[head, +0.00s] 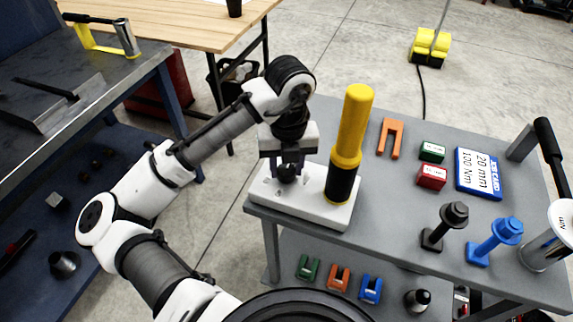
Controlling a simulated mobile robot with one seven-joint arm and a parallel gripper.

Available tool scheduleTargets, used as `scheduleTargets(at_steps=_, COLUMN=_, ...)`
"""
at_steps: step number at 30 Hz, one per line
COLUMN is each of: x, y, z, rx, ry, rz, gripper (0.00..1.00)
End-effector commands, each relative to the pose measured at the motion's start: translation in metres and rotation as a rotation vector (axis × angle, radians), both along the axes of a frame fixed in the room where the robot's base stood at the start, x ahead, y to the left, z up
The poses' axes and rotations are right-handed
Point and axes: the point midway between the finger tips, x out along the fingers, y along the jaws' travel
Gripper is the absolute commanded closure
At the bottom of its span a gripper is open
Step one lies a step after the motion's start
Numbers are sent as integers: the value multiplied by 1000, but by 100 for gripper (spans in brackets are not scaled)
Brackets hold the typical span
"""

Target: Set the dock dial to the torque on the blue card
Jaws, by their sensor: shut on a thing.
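The blue card (479,173) lies on the grey cart top at the right and reads "20 mm" and "100 Nm", upside down in the head view. The white dock (318,212) sits at the cart's left corner. A yellow and black torque tool (351,130) stands upright in it. My gripper (288,170) points down over the left part of the dock, shut on a small dark knob, which looks like the dock dial (286,176). The fingers partly hide the dial, and its setting cannot be read.
On the cart top (395,215) are an orange fork piece (391,138), a green block (432,151), a red block (432,176), a black bolt piece (446,225) and a blue one (495,240). A black-handled tool (553,158) stands at the right edge. A blue-framed bench (125,75) is left.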

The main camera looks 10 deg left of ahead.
Motion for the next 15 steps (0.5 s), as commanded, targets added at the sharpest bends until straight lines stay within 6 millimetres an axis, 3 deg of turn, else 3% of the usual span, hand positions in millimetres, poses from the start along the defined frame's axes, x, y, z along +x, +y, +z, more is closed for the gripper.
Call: scheduleTargets(at_steps=15, x=-1, y=0, z=-1, rx=1, ry=3, rz=-31, gripper=85)
